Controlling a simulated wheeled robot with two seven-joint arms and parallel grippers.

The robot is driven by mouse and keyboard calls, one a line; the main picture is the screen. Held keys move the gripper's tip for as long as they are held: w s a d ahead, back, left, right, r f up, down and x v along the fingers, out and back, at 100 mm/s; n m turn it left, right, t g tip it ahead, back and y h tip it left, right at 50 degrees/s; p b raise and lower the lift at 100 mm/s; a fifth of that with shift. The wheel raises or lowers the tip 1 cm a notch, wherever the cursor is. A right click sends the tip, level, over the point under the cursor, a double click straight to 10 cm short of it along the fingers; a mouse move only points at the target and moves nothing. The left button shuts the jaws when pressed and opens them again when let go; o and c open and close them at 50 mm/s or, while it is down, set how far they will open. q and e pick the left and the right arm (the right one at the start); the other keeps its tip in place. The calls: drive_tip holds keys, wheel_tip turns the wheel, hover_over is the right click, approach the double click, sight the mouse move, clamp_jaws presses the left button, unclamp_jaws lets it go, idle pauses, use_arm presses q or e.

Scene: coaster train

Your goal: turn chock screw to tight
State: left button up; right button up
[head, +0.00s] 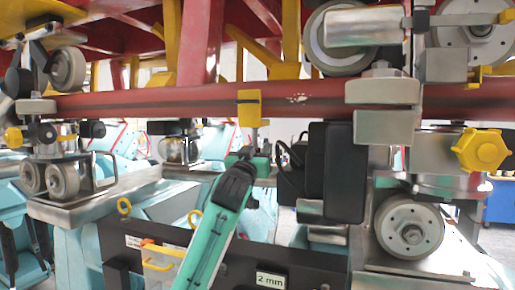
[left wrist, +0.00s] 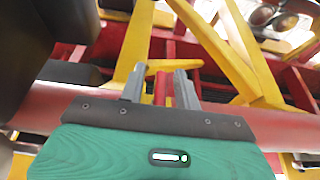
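A yellow star-shaped knob (head: 482,150) sits at the right, beside the wheel assembly; I cannot tell if it is the chock screw. A yellow block (head: 249,104) sits on the red tube (head: 200,101) in the middle. My left gripper (head: 254,138) rises on a teal arm, just below this block. In the left wrist view, its two grey fingers (left wrist: 160,82) stand apart, with red and yellow frame parts showing between and behind them. I see nothing held. Whether the fingers touch the block is not clear. My right gripper is not in view.
Steel wheel carriers with wheels stand at the left (head: 63,180) and right (head: 408,228). Black boxes (head: 345,172) hang close to the right of my left gripper. Below is a dark panel with a "2 mm" label (head: 270,281) and a yellow-edged clear bin (head: 160,265).

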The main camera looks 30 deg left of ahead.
use_arm(q)
drive_tip(key=shift+s+r, duration=0.1)
drive_tip(key=shift+s, duration=0.05)
drive_tip(key=c, duration=0.3)
clamp_jaws()
